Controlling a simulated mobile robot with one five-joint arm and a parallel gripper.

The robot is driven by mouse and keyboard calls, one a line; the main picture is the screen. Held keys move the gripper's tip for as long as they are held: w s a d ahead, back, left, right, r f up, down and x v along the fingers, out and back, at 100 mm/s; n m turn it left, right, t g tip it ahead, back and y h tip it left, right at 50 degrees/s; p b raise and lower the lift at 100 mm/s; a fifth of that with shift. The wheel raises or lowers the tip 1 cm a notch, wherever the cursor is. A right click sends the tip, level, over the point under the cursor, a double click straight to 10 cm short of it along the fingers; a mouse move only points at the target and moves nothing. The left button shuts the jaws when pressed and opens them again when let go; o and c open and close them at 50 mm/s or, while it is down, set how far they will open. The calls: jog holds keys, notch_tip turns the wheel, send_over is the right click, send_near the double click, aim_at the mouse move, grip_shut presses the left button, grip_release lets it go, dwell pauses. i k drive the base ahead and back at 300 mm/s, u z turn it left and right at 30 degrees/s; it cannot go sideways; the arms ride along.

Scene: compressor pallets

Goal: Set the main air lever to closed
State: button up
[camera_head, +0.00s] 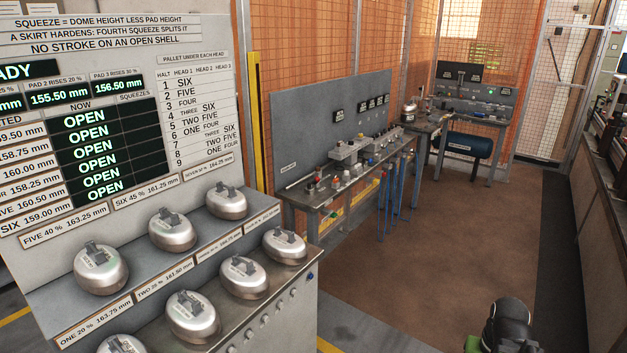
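I cannot make out for sure which part is the main air lever, and its position cannot be read. A small red-topped control (318,182) and a pale rod (299,182) are at the left end of the middle bench (330,205). The far bench (452,117) has a dark panel with small labels and a green light, too small to read. A dark blue tank (468,146) with a label sits under it. A black part of my arm shows at the bottom right. My gripper's fingertips do not show.
On the left, a stepped stand (295,318) holds several metal domes under a board (205,45) reading OPEN in several rows. Brown floor (440,240) lies clear between the benches and a dark counter (600,190) on the right. Blue hoses (384,205) hang from the middle bench.

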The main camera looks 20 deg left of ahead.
aim_at(316, 179)
jog(key=z, duration=0.1)
jog(key=i, duration=1.75)
jog(key=u, duration=0.45)
jog(key=i, duration=1.6)
jog(key=u, duration=1.4)
jog(key=i, duration=0.6)
jog(key=u, duration=0.25)
